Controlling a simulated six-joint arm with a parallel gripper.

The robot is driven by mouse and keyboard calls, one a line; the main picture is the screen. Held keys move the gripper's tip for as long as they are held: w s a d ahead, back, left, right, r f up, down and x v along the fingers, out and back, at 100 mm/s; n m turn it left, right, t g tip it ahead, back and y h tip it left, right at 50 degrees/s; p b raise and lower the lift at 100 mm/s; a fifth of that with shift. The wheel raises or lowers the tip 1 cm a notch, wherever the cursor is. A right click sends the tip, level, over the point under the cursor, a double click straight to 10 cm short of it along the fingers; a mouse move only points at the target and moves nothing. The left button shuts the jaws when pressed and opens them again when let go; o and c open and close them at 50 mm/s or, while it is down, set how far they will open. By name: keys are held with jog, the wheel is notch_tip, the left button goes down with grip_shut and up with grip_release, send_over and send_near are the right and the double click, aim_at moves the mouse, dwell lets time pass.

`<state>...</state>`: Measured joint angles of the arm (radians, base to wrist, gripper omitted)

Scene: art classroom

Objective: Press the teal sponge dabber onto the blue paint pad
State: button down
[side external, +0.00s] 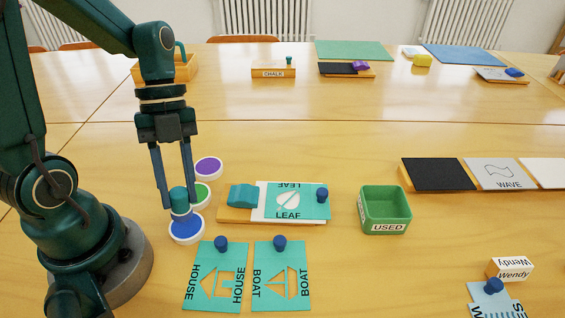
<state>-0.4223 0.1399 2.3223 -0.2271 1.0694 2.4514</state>
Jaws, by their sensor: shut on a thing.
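My gripper (180,202) points down at the left of the table, with its fingers shut on the teal sponge dabber (179,194). The dabber is upright, with a paler band low on its body. It is over the far part of the blue paint pad (187,228), a round white-rimmed dish. The dabber's lower end overlaps the pad in this view, and I cannot tell whether it touches the paint. The green paint pad (203,194) and the purple paint pad (208,167) lie behind, in a row with the blue one.
A wooden board (230,214) holds a LEAF stencil (311,208) on white paper. HOUSE (234,262) and BOAT (262,258) stencils lie in front. A green USED bin (387,198) stands right of the board. A WAVE card (499,172) is farther right. Table between is clear.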

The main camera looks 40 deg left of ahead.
aim_at(178, 190)
jog(key=shift+r, duration=2.05)
